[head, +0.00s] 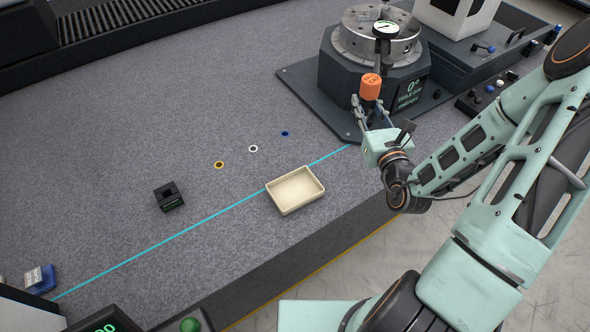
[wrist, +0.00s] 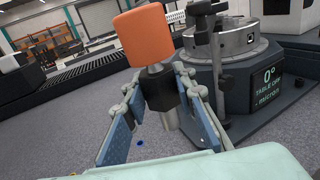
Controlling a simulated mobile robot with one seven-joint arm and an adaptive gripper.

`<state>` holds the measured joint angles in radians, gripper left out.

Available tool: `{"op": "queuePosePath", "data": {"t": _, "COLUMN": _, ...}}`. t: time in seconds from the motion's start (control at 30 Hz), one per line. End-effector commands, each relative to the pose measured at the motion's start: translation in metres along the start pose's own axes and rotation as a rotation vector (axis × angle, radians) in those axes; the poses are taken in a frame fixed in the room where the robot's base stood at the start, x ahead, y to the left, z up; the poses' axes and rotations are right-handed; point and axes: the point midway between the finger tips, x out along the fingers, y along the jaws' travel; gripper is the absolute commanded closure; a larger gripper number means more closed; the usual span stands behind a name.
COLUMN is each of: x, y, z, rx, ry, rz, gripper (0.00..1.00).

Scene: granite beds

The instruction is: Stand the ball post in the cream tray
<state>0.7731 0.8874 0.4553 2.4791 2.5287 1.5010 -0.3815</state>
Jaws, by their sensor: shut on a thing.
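The ball post (head: 370,87) is taken to be the upright piece in my gripper (head: 373,106). It has an orange top, a black collar and a silver shank below, and no bare ball shows. The wrist view shows the orange top (wrist: 145,36) up close, slightly tilted in the picture, with the fingers shut on the black part. My gripper holds it in front of the grey machine, right of and beyond the tray. The cream tray (head: 296,189) lies empty near the bed's front edge, across the cyan line.
The rotary table (head: 370,70) with a chuck and dial gauge (head: 385,28) stands close behind my gripper. A black block (head: 168,196) with a square opening sits left. Yellow (head: 219,164), white (head: 253,148) and blue (head: 285,133) rings mark the granite. The granite around the tray is clear.

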Motion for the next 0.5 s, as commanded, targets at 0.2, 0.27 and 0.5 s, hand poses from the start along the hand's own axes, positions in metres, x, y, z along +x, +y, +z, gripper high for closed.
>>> {"op": "queuePosePath", "data": {"t": 0.2, "x": 0.012, "y": 0.036, "z": -0.039, "rx": -0.008, "ry": -0.005, "rz": 0.172, "gripper": 1.00}}
{"op": "queuePosePath", "data": {"t": 0.27, "x": 0.014, "y": 0.047, "z": -0.048, "rx": -0.008, "ry": -0.004, "rz": 0.222, "gripper": 1.00}}
{"op": "queuePosePath", "data": {"t": 0.5, "x": 0.016, "y": 0.090, "z": -0.085, "rx": -0.006, "ry": -0.003, "rz": 0.425, "gripper": 1.00}}
